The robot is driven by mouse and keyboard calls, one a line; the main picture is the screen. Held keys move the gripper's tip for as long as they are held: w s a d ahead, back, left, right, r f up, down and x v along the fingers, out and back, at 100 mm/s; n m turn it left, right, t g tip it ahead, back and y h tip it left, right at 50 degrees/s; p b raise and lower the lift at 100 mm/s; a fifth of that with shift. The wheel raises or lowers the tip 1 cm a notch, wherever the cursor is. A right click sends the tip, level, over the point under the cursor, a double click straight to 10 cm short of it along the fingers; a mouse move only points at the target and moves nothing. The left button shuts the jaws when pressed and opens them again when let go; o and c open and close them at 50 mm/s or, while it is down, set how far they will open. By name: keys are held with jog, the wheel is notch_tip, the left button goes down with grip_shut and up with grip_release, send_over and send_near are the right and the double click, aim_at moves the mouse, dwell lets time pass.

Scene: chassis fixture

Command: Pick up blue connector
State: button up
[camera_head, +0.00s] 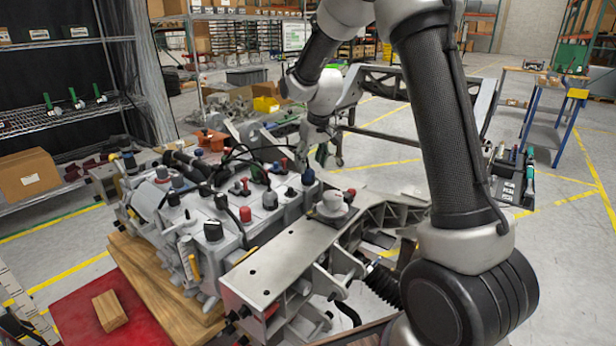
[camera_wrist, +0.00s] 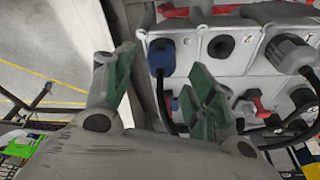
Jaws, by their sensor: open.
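The blue connector (camera_wrist: 161,56) is in the upper middle of the wrist view, seated at the edge of a grey housing, with a black cable running down from it. My gripper (camera_wrist: 158,88) is open. One green-padded finger is to the left of the connector and the other is below and to its right, with nothing held. In the head view, my gripper (camera_head: 329,152) hangs near the far right corner of the grey chassis assembly (camera_head: 277,262). A small blue part (camera_head: 308,178) shows just below it there; I cannot tell for sure that it is the same connector.
Other black, red and grey connectors crowd the assembly, including a grey round one (camera_wrist: 290,53) right of the blue connector. Black cables loop over the top. A wooden block (camera_head: 109,311) lies on a red mat at the left. Wire shelves (camera_head: 70,116) stand behind.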

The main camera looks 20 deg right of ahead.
aim_at(309, 169)
jog(key=x, duration=0.5)
jog(key=c, duration=1.1)
